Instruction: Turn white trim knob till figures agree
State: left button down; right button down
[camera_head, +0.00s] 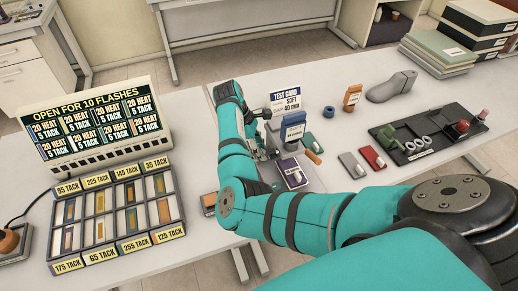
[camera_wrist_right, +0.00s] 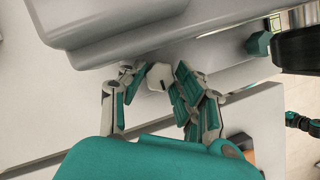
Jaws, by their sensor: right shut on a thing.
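A white faceted knob (camera_wrist_right: 158,76) sits between the fingers of my right gripper (camera_wrist_right: 155,90) in the right wrist view, under the edge of a pale grey body (camera_wrist_right: 200,40). The fingers are shut on it, one on each side. In the head view my right gripper (camera_head: 264,150) is partly hidden by its own arm, beside the test station, and the knob cannot be made out there. A test card (camera_head: 286,104) reads SOFT, 40 mm. A blue display unit (camera_head: 293,132) stands in front of it; its figures are too small to read.
A teal knob (camera_wrist_right: 258,43) is close to the right in the wrist view. A purple block (camera_head: 291,172), grey block (camera_head: 351,165) and red block (camera_head: 374,157) lie near the station. A labelled sample tray (camera_head: 110,215) and sign board stand left; a black tool tray (camera_head: 455,155) lies right.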

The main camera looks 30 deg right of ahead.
jog(key=shift+s+r+p, duration=0.1)
jog(key=shift+p, duration=0.4)
jog(key=n+h+p, duration=0.1)
jog(key=n+p, duration=0.2)
jog(key=p, duration=0.2)
jog(key=shift+s+r+t+p, duration=0.1)
jog(key=shift+s+t+p, duration=0.05)
jog(key=shift+t+p, duration=0.25)
jog(key=shift+f+n+t+p, duration=0.25)
jog(key=shift+n+t+p, duration=0.05)
jog(key=shift+n, duration=0.7)
jog(key=shift+a+n+t, duration=0.1)
jog(key=shift+n+t, duration=0.8)
jog(key=shift+n, duration=1.3)
jog(key=c, duration=1.2)
grip_release()
